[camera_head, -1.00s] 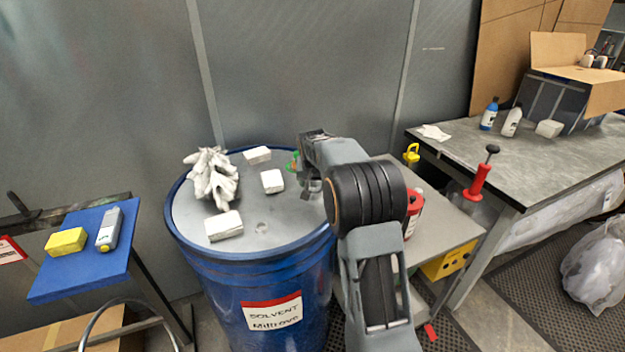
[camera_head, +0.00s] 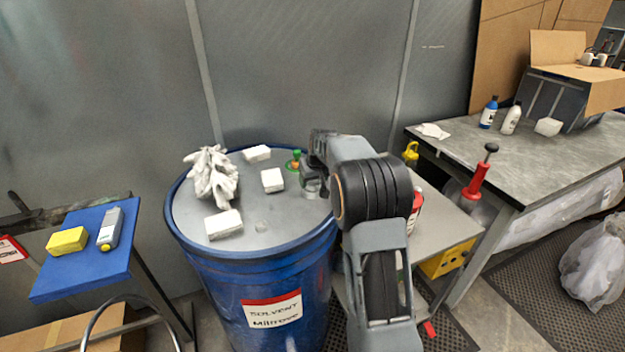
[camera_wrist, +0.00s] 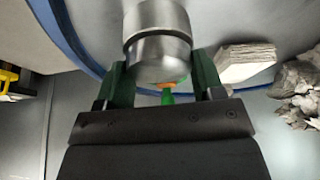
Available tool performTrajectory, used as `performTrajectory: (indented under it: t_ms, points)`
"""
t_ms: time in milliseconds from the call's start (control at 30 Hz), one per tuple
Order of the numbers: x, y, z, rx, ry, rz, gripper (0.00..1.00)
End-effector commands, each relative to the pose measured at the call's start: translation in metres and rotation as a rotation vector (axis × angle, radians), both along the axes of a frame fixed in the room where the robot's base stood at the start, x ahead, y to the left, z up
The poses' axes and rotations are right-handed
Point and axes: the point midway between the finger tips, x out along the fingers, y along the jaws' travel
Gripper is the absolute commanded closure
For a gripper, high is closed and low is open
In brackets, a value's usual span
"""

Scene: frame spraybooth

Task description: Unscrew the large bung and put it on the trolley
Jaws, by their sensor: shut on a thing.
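My gripper (camera_head: 312,176) is at the right side of the blue solvent drum's lid (camera_head: 262,212). In the wrist view its green fingers (camera_wrist: 162,78) are shut on a silver metal cylinder, which looks like the large bung (camera_wrist: 158,42). The bung (camera_head: 313,188) shows under the gripper in the head view. I cannot tell whether it is still seated in the lid or just clear of it. The trolley (camera_head: 442,236) is the grey-topped stand right of the drum, partly hidden by my arm.
White blocks (camera_head: 224,224) and crumpled white gloves (camera_head: 212,175) lie on the lid. A green and orange fitting (camera_head: 296,160) is at the lid's back right. A red container (camera_head: 415,208) and yellow-topped item (camera_head: 411,153) are on the trolley's side. A grey workbench (camera_head: 540,150) stands right.

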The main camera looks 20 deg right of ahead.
Motion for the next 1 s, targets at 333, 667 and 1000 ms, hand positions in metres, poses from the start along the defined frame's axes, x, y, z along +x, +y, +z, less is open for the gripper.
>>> performTrajectory:
  t_ms: [333,667,1000]
  points:
    - [-0.0006,-0.0012,-0.0018,0.0,0.004,0.049,0.57]
    - [-0.0002,-0.0015,-0.0015,0.001,0.003,0.355,0.57]
    - [-0.0001,-0.0012,-0.0008,0.0,0.003,0.4,0.57]
